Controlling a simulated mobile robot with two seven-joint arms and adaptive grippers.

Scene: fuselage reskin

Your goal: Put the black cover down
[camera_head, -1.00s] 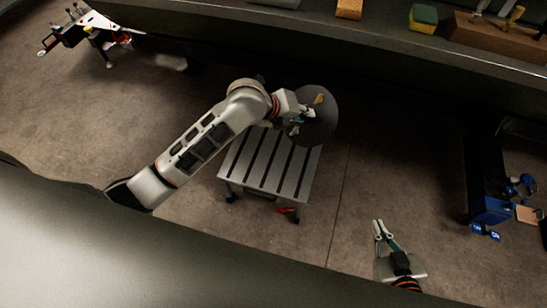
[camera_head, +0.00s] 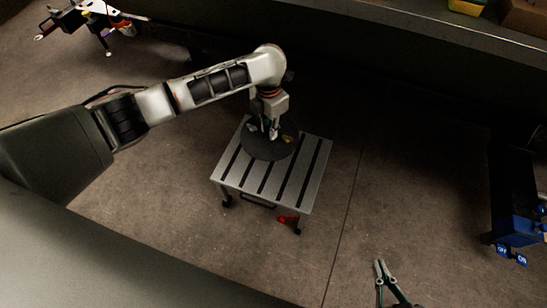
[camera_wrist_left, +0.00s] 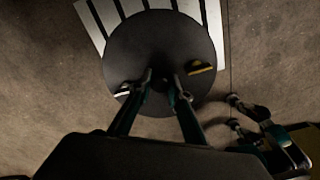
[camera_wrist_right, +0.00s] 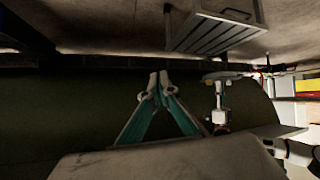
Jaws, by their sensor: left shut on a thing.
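The black cover (camera_head: 262,145) is a round dark disc with yellow marks near its edge. In the head view it lies flat over the back part of a small slatted table (camera_head: 311,180). My left gripper (camera_head: 273,133) points down and is shut on the cover near its middle. In the left wrist view the disc (camera_wrist_left: 160,45) spreads beyond the fingertips (camera_wrist_left: 161,82) and hides part of the slats (camera_wrist_left: 211,20). I cannot tell whether it touches the table top. My right gripper (camera_head: 380,264) is empty, away from the table, with its fingertips together in the right wrist view (camera_wrist_right: 159,84).
A red item (camera_head: 287,218) shows under the table's front edge. A dark counter (camera_head: 400,22) runs along the back. A blue unit (camera_head: 515,220) stands at the right. A cart with tools (camera_head: 90,22) is at the far left. Floor between table and blue unit is clear.

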